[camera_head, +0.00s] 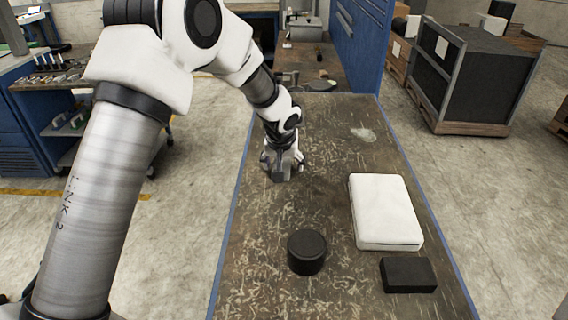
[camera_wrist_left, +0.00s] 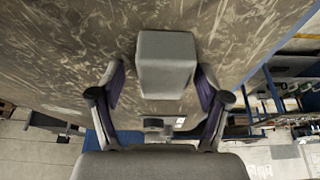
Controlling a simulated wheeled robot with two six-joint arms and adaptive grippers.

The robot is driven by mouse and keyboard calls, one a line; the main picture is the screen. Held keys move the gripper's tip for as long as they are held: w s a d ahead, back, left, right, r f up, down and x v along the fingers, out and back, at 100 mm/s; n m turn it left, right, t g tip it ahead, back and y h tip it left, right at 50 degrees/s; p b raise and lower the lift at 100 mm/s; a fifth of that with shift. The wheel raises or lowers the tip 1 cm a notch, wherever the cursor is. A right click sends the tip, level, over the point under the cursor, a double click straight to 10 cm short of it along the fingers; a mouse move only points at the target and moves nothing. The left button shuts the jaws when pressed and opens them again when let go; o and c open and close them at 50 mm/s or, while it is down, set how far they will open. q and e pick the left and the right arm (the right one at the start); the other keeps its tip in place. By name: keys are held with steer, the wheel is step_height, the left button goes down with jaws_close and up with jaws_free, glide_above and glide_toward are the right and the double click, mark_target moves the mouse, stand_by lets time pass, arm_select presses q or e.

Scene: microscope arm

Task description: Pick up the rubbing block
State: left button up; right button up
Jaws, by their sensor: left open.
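A grey block with rounded edges (camera_wrist_left: 165,65), apparently the rubbing block, lies on the worn table top in the left wrist view. My left gripper (camera_wrist_left: 160,78) is open, with one finger on each side of the block. A narrow gap shows at the left finger; whether the right finger touches I cannot tell. My right gripper is not in view.
A black round container (camera_head: 307,252), a white flat case (camera_head: 385,212) and a black rectangular block (camera_head: 408,275) stand on the near part of the table. A pale flat piece (camera_head: 363,134) lies farther back. Table surface around my gripper is mostly clear.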

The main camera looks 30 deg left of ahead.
arm_select(q)
steer(key=shift+w, duration=0.1)
steer(key=shift+a, duration=0.1)
steer(key=shift+c, duration=0.7)
steer(key=shift+s+r, duration=0.15)
steer(key=shift+s, duration=0.2)
steer(key=c, duration=1.2)
steer(key=shift+r, duration=0.15)
